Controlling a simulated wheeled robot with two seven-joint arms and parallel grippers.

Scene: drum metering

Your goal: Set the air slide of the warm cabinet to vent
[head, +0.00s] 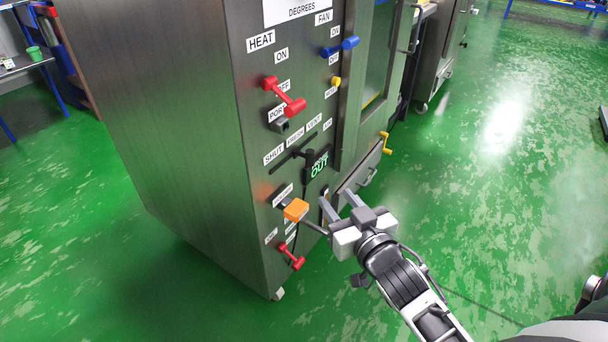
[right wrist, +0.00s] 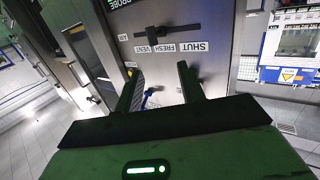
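The warm cabinet (head: 170,110) is a tall steel box with its control panel facing me in the head view. Its air slide (head: 309,154) is a dark knob in a slanted slot beside the labels SHUT, FRESH and VENT. In the right wrist view the air slide (right wrist: 167,31) stands about level with FRESH, near the slot's middle. My right gripper (head: 328,211) is open and empty, in front of the panel and below the slide. Its two fingers (right wrist: 160,85) stand apart in the right wrist view, with the slot beyond them. My left gripper is not in view.
Red heat lever (head: 284,97), blue fan lever (head: 340,47), orange block (head: 296,209) and lower red handle (head: 291,256) stick out from the panel. A lit display (head: 319,167) reads OUT beside the slide. A yellow handle (head: 386,143) is to the right.

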